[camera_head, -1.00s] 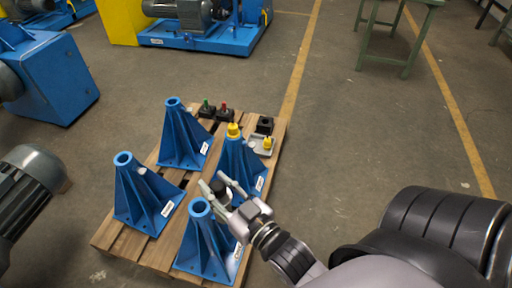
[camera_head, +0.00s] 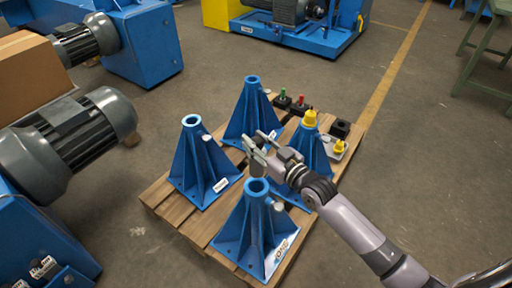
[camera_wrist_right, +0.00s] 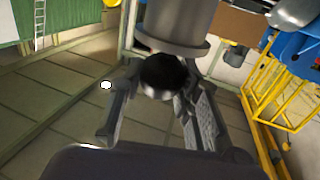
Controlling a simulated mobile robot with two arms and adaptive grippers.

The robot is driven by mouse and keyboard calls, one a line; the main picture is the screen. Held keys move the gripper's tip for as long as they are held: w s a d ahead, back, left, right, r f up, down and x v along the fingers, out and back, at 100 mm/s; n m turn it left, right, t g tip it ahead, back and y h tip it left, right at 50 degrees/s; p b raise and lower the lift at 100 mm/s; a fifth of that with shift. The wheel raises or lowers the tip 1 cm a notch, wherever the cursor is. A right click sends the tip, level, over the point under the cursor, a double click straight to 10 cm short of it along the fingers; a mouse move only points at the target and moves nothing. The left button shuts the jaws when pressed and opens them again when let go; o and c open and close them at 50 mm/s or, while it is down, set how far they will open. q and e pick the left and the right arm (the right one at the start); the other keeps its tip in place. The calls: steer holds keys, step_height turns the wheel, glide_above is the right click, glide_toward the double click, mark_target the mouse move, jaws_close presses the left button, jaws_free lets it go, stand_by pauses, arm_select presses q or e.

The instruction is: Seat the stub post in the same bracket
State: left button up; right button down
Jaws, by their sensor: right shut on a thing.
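My right gripper (camera_head: 261,146) is shut on a grey stub post (camera_head: 258,167), which hangs below the fingers. The post is above the open top of the near blue bracket (camera_head: 257,205); whether they touch cannot be told. In the right wrist view, a dark round end (camera_wrist_right: 163,74) shows between the fingers, below a wide grey cylinder (camera_wrist_right: 172,28). Other blue brackets stand at the left (camera_head: 197,160) and back (camera_head: 252,110) with open tops. The right one (camera_head: 313,150) carries a yellow cap (camera_head: 310,118) and is partly hidden by my arm. My left gripper is out of view.
The brackets stand on a wooden pallet (camera_head: 172,213). Black blocks with a green pin (camera_head: 283,93) and a red pin (camera_head: 302,100) sit at its back, near a plain black block (camera_head: 340,129) and another yellow cap (camera_head: 340,147). A motor (camera_head: 75,140) stands at the left.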

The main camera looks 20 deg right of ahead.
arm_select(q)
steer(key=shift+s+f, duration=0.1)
arm_select(e)
steer(key=shift+r, duration=0.35)
steer(key=shift+r+p, duration=0.1)
steer(key=shift+p, duration=0.25)
steer(key=shift+f, duration=0.2)
steer(key=shift+f+b, duration=1.1)
steer(key=shift+f, duration=0.25)
steer(key=shift+f+b, duration=0.5)
steer(key=shift+f, duration=0.25)
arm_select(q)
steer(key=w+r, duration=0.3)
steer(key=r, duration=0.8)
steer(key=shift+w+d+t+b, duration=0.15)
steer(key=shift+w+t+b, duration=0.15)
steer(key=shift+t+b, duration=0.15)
arm_select(e)
steer(key=shift+f, duration=0.65)
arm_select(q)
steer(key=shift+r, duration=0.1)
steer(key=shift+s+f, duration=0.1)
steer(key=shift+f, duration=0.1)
